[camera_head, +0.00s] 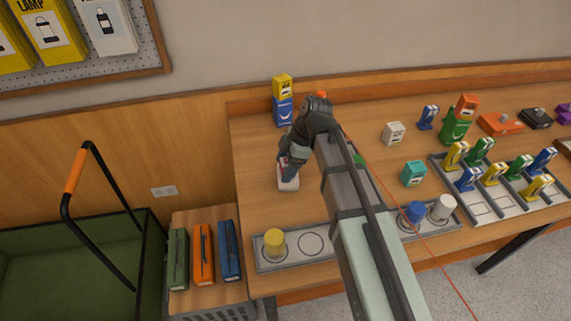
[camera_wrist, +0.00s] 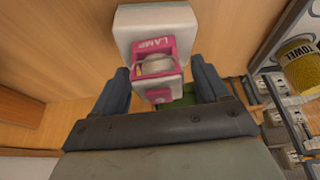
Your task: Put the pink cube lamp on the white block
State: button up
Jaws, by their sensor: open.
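The pink cube lamp (camera_wrist: 152,45), with a LAMP label and a pale round middle, shows in the wrist view against the white block (camera_wrist: 150,20). It appears to rest on the block, overlapping its near part. My gripper (camera_wrist: 159,70) is open, with one dark finger on each side of the lamp and gaps between. In the head view my gripper (camera_head: 289,164) points down at the left part of the table. The white block (camera_head: 289,184) shows just below it there, and the lamp is mostly hidden by my gripper.
Stacked yellow and blue boxes (camera_head: 283,100) stand behind my gripper. A grey tray (camera_head: 290,263) with a yellow can (camera_head: 274,243) lies at the front. A white cube (camera_head: 393,133), a teal box (camera_head: 413,173) and a rack of small boxes (camera_head: 500,205) are to the right.

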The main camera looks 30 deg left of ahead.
jog(key=shift+r, duration=0.1)
jog(key=v, duration=1.2)
dwell(0.4)
